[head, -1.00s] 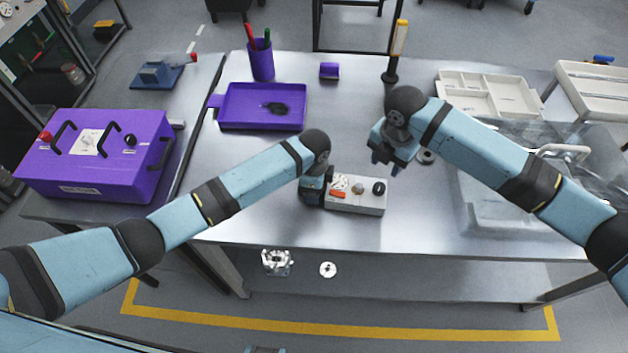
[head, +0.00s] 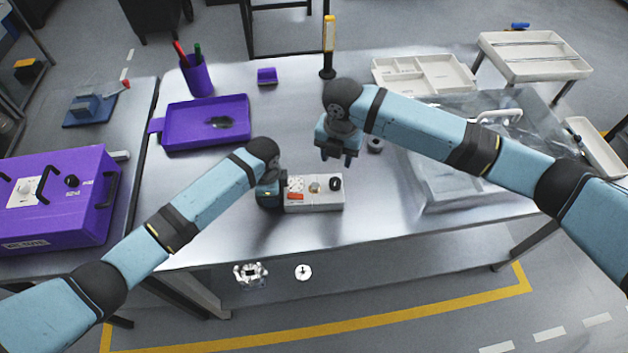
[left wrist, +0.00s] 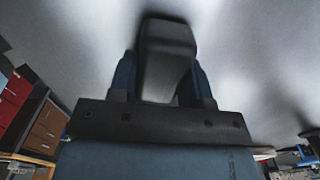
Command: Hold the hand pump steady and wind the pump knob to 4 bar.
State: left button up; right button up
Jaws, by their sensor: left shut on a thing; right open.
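The hand pump is a small light-grey box (head: 318,202) lying near the front edge of the metal table. Its top carries a printed white patch, a red part (head: 295,196), a small round fitting (head: 314,187) and a black knob (head: 335,184). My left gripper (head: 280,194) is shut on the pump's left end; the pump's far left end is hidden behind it. In the left wrist view, a grey block (left wrist: 165,50) sits between the two fingers. My right gripper (head: 337,159) is open and empty, pointing down behind and above the black knob, apart from it.
A purple tray (head: 175,137), a purple pen cup (head: 197,76) and a small purple block (head: 267,76) stand at the back left. A purple case (head: 60,215) is far left. A compartment tray (head: 400,77) and a transparent bin (head: 440,190) are right.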

aim_at(336, 182)
notch_tip(336, 182, down, 10)
jog(key=n, duration=0.9)
jog(key=shift+s, duration=0.1)
jog(key=shift+c, duration=0.4)
jog(key=c, duration=0.6)
